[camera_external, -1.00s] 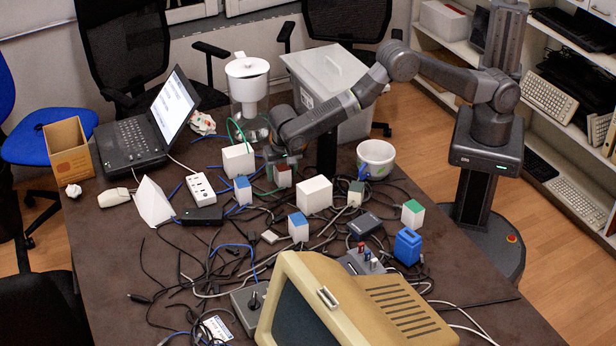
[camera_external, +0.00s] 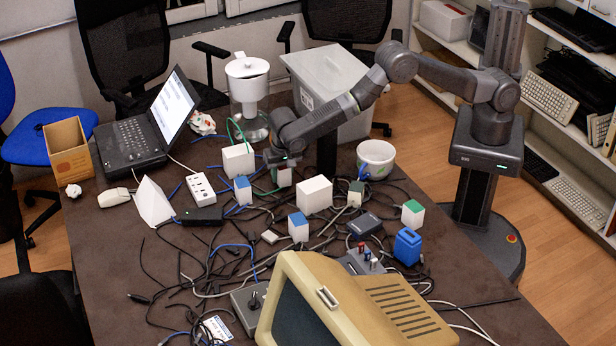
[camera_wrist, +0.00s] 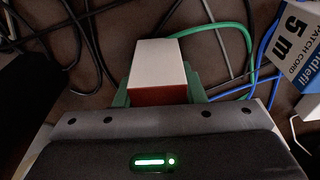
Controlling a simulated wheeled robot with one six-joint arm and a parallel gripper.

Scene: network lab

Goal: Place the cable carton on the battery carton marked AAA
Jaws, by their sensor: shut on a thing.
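A small carton (camera_wrist: 158,62) with a white top and a red-brown side sits between my green fingers in the wrist view. My gripper (camera_wrist: 158,92) is shut on it. In the external view my gripper (camera_external: 283,166) is low over the table, and part of the red-sided carton (camera_external: 285,178) shows below it. A carton printed "5 m" and "PATCH CORD" (camera_wrist: 296,38) is close by on the right in the wrist view. White cartons with blue (camera_external: 298,228) or green (camera_external: 412,214) tops stand nearby. I cannot read an AAA mark on any of them.
Tangled cables (camera_external: 230,258) cover much of the table. Larger white boxes (camera_external: 314,195) (camera_external: 238,161) stand close to my gripper. A white bowl (camera_external: 376,158), a power strip (camera_external: 201,189), a laptop (camera_external: 135,140) and an old monitor (camera_external: 350,308) take up other room.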

